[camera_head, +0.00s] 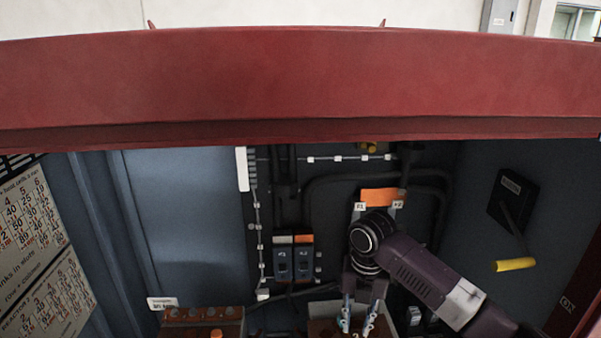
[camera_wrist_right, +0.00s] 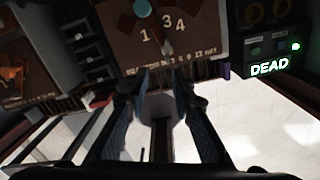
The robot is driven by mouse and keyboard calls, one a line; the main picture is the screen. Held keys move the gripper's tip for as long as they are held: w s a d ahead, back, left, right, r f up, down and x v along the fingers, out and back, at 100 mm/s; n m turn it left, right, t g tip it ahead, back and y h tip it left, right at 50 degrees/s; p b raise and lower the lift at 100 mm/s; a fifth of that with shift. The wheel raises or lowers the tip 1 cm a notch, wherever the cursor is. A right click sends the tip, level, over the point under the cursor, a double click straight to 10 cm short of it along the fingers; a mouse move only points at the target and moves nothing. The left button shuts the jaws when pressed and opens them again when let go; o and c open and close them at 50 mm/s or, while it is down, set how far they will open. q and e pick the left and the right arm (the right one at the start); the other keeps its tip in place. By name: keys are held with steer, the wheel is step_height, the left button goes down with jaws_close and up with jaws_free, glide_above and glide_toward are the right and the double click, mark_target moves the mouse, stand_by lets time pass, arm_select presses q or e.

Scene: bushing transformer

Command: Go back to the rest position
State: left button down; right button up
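My right gripper (camera_head: 358,319) hangs fingers-down inside the open cabinet, in front of a brown block (camera_head: 322,329) at the bottom of the head view. Its two fingers are apart with a gap between them. In the right wrist view the gripper (camera_wrist_right: 155,85) also shows spread fingers, with nothing clearly held. Beyond the fingertips is a brown panel (camera_wrist_right: 190,35) marked 1, 3, 4, with a pointer and a teal round part. My left gripper is not in view.
A red cabinet edge (camera_head: 300,85) spans the top. Blue switches (camera_head: 293,262) sit left of my right arm. A black box with a yellow-handled lever (camera_head: 515,265) is on the right wall. A lit DEAD sign (camera_wrist_right: 270,68) shows in the wrist view.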

steer(key=s+a+f+m+t+y, duration=0.1)
steer(key=s+a+f+m, duration=0.3)
steer(key=s+f+m, duration=0.3)
steer(key=s+a+f+m+t+y, duration=0.1)
steer(key=s+a+f+m+y, duration=0.1)
steer(key=s+a+f+m, duration=0.5)
steer(key=s+d+r+m+t+h, duration=0.2)
steer(key=s+d+r+m+h, duration=0.15)
steer(key=s+d+m, duration=1.3)
step_height(320, 180, down, 30)
steer(key=s+g+b, duration=0.2)
steer(key=s, duration=0.1)
steer(key=s+d+f+g+b, duration=0.1)
steer(key=s+d+f, duration=0.1)
steer(key=s+f, duration=1.4)
steer(key=shift+d+b, duration=0.15)
steer(key=shift+b, duration=0.15)
